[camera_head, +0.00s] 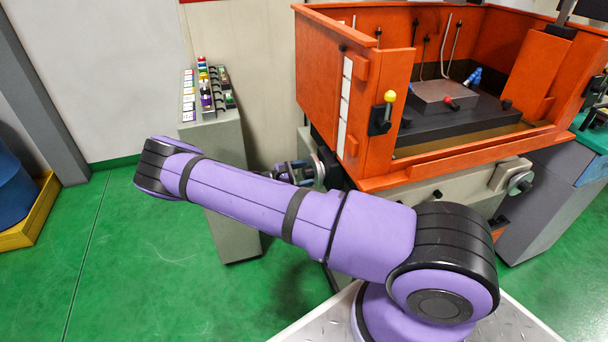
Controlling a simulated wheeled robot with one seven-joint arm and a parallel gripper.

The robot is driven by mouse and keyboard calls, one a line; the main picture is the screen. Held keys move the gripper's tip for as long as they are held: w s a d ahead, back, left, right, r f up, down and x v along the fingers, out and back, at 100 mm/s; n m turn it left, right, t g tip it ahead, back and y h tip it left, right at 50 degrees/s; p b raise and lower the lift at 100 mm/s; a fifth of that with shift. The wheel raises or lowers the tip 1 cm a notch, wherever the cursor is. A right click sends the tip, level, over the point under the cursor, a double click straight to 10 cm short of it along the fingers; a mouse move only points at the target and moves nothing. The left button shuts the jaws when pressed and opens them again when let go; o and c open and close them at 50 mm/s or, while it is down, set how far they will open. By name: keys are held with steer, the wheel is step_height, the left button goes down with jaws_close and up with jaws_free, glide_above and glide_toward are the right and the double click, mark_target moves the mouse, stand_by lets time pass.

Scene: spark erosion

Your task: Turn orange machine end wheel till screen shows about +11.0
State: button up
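The orange machine (320,65) stands at the upper right, an open orange tank on a pale base. A wheel (326,168) shows partly at the left end of its base, below the orange wall. My purple arm crosses the picture in front and hides the area below the wheel. What seems to be my gripper (296,172) is a small dark and bluish shape just left of the wheel. Whether it touches the wheel, or is open or shut, I cannot tell. No screen reading is visible.
A second handwheel (520,182) is on the machine's front right. A grey cabinet (232,160) with small coloured items on top stands left of the machine. A blue drum (14,200) in a yellow tray (42,212) is far left. Green floor is clear at lower left.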

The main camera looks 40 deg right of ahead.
steer(key=v, duration=1)
steer(key=shift+a, duration=0.4)
steer(key=shift+w, duration=0.1)
steer(key=shift+r, duration=0.1)
steer(key=s+r+m+t+y, duration=0.1)
steer(key=s+r+m+y, duration=0.3)
steer(key=r, duration=0.7)
steer(key=s+a+r+m+t+y, duration=0.1)
steer(key=s+r+y, duration=0.4)
steer(key=r, duration=0.7)
steer(key=s+r+m+t+y, duration=0.1)
steer(key=s+r+m+y, duration=0.3)
steer(key=r, duration=0.7)
steer(key=s+a+r+t+y, duration=0.1)
steer(key=s+r, duration=0.3)
steer(key=s, duration=0.4)
steer(key=s+a+r+m+t+y, duration=0.1)
steer(key=s+r+t, duration=0.3)
steer(key=s, duration=0.4)
steer(key=s+a+r+t+y, duration=0.2)
steer(key=s+r, duration=0.2)
steer(key=s, duration=0.4)
steer(key=shift+a+r, duration=0.2)
